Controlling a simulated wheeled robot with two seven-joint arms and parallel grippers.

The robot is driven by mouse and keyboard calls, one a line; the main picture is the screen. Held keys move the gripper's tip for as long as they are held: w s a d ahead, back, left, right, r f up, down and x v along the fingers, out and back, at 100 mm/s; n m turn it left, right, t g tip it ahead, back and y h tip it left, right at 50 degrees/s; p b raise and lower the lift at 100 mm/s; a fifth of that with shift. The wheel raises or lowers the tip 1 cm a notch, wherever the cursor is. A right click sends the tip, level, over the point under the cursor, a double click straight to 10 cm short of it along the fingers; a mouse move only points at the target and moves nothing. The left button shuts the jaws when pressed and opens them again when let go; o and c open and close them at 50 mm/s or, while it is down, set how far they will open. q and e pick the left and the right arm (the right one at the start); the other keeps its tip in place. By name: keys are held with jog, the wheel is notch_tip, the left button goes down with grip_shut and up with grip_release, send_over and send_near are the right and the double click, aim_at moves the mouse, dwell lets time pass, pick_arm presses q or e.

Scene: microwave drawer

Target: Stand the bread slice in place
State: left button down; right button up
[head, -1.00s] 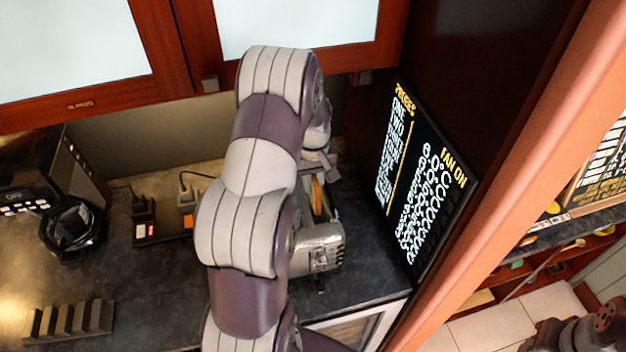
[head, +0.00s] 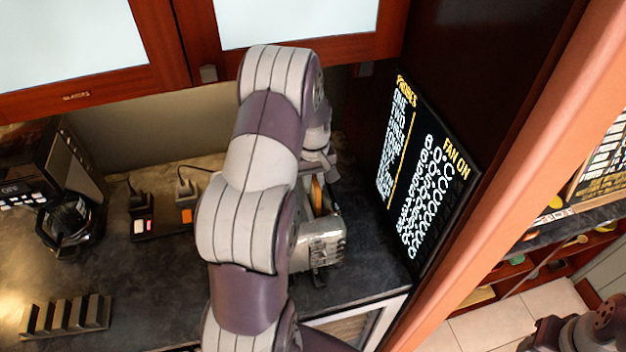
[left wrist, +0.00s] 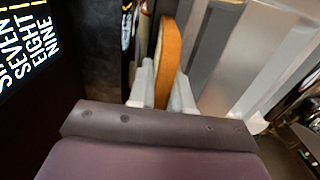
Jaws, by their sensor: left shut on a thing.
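The bread slice (left wrist: 168,58) is orange-brown and stands on edge between the two pale fingers of my left gripper (left wrist: 161,90), which is shut on it. In the head view, the slice (head: 317,193) shows as a thin upright strip at the silver toaster (head: 322,244), partly hidden by my left arm. In the left wrist view, grey metal walls lie close to the right of the slice. I cannot tell how deep it sits in a slot. The grey slotted rack (head: 66,318) stands empty at the front left.
A black coffee maker (head: 68,222) stands at the left of the counter, with plugged sockets (head: 160,220) at the back. A black sign board (head: 428,180) and dark wall close off the right. Cabinets hang above. The counter between rack and toaster is largely clear.

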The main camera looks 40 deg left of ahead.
pick_arm(q)
jog(key=shift+f, duration=0.35)
jog(key=shift+r, duration=0.2)
jog(key=shift+r+p, duration=1.9)
jog(key=shift+r, duration=0.6)
jog(key=shift+f+b, duration=1.6)
jog(key=shift+f, duration=1.05)
jog(key=c, duration=1)
grip_release()
